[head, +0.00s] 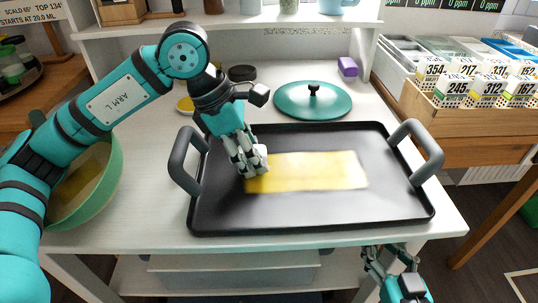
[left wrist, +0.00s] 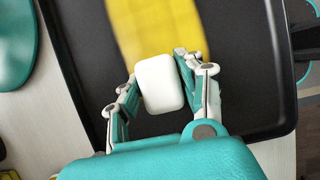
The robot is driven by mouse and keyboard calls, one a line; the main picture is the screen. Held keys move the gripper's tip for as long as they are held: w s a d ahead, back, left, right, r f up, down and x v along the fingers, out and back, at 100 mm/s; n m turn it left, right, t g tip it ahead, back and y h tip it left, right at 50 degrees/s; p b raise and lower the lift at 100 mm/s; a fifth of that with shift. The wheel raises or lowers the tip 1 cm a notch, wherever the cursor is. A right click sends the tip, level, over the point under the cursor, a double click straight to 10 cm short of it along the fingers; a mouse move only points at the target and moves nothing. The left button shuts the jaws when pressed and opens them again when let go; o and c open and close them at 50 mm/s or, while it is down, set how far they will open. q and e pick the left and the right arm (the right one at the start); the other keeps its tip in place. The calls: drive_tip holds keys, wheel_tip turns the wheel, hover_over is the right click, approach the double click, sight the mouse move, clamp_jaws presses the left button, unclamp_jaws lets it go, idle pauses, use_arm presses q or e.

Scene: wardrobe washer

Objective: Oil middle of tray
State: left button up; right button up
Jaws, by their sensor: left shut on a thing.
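The black tray (head: 215,215) with two raised grey handles lies on the white table. A glossy yellow oil strip (head: 315,171) runs across its middle; it also shows in the left wrist view (left wrist: 150,25). My left gripper (head: 252,166) is over the tray at the strip's left end. It is shut on a white rounded block (left wrist: 161,82), which is mostly hidden by the fingers in the head view. The block overlaps the strip's end; whether it touches the tray is hard to tell. My right gripper (head: 385,258) is low, beyond the table's front edge, with its fingers apart and empty.
A green bowl (head: 108,170) stands left of the tray, partly behind my left arm. A teal lid (head: 312,100) lies behind the tray, with a purple block (head: 347,66) farther back. Wooden boxes with numbered cards (head: 470,100) stand at right.

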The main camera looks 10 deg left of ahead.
use_arm(q)
drive_tip(key=shift+a+f, duration=0.1)
drive_tip(key=shift+f, duration=0.05)
use_arm(e)
drive_tip(key=r, duration=0.1)
drive_tip(key=r+t, duration=0.1)
drive_tip(key=r, duration=0.1)
drive_tip(key=shift+w+r, duration=0.2)
drive_tip(key=shift+w, duration=0.1)
use_arm(q)
drive_tip(key=shift+a+f, duration=0.1)
drive_tip(key=shift+a, duration=0.05)
drive_tip(key=shift+f, duration=0.1)
use_arm(e)
drive_tip(key=f, duration=0.2)
drive_tip(key=shift+s+a+f, duration=0.2)
drive_tip(key=shift+a+f, duration=0.1)
drive_tip(key=shift+f, duration=0.1)
